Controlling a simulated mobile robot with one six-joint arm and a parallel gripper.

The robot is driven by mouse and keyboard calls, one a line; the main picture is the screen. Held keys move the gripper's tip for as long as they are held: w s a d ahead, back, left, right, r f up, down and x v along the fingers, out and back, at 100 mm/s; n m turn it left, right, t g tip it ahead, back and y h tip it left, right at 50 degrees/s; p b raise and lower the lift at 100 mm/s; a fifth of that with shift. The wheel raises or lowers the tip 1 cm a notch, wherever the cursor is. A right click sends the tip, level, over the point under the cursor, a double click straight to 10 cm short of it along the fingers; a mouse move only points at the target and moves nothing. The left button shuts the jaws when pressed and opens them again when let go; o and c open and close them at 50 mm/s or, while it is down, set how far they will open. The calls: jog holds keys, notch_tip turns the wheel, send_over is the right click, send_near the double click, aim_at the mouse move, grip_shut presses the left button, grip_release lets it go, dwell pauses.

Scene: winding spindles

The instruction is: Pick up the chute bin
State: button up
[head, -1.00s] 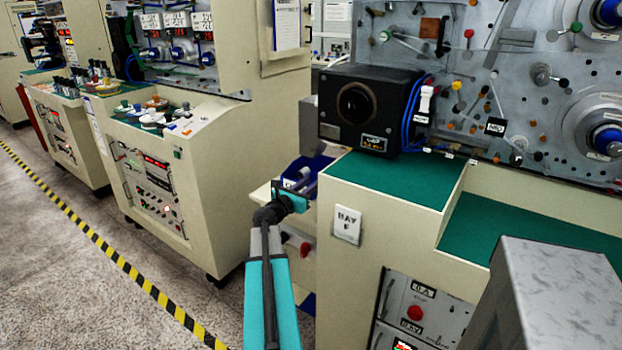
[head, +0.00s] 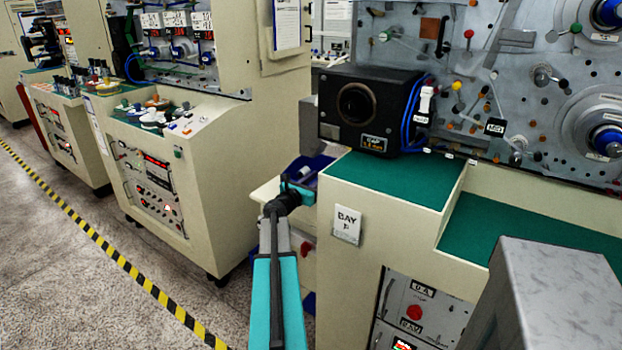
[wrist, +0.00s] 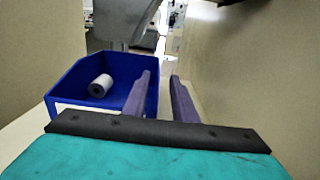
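The chute bin is a blue open-topped bin (wrist: 72,88) with a pale label strip on its front, standing on a cream ledge. A small whitish roll (wrist: 100,85) lies inside it. In the head view the bin (head: 318,162) shows in the gap left of the bay F cabinet, partly hidden by my gripper (head: 306,181). In the wrist view my gripper (wrist: 160,76) has its two purple fingers apart. The left finger is over the bin's inside and the right finger is outside its right wall, with the wall's rim between them. Contact with the wall cannot be made out.
The bay F cabinet (head: 345,270) rises close on the right of my arm, with a black box (head: 365,110) on its green top. Another cream cabinet (head: 225,190) stands to the left. Cream walls flank the bin closely. The floor at left is open, with a yellow-black stripe.

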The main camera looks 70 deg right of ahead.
jog(key=shift+p+x, duration=0.5)
jog(key=shift+x, duration=1.95)
jog(key=shift+w, duration=0.1)
grip_shut()
